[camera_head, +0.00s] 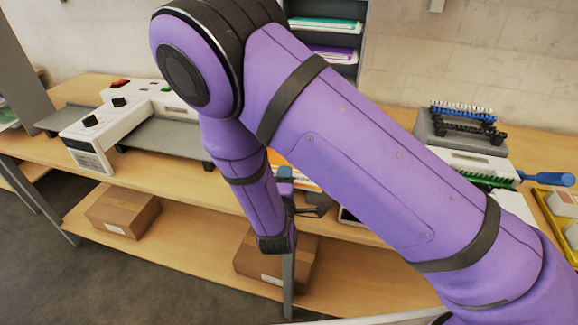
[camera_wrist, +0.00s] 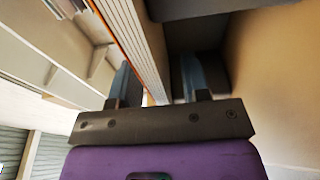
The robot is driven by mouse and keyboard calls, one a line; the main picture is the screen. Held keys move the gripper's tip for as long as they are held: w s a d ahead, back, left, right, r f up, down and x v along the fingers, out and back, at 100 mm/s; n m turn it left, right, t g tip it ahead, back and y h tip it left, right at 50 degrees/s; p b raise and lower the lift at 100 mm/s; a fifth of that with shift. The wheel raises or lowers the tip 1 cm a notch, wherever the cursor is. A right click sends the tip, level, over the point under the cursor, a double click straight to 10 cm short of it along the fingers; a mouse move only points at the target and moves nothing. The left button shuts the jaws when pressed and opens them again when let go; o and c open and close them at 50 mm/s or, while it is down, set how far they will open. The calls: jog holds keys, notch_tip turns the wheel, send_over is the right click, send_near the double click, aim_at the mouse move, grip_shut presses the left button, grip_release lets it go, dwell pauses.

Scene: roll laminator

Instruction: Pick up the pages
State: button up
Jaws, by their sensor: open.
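In the head view, the pages (camera_head: 302,181), with orange and white showing, lie on the table by its front edge, partly hidden behind my arm. My gripper (camera_head: 299,190) is at the table's front edge, beside the pages. In the wrist view, my gripper (camera_wrist: 156,78) is open, with its two blue fingers apart. A layered, striped stack edge with an orange line, which looks like the pages (camera_wrist: 135,38), runs into the gap between the fingers. I cannot tell whether either finger touches it.
A white laminator (camera_head: 125,115) with grey trays stands on the left of the wooden table (camera_head: 215,190). A binding machine (camera_head: 460,140) and a blue-handled tool (camera_head: 548,178) are at the right. Cardboard boxes (camera_head: 122,212) sit on the lower shelf. A paper rack (camera_head: 325,35) stands behind.

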jog(key=shift+c, duration=0.4)
grip_shut()
jog(key=shift+s+r, duration=0.1)
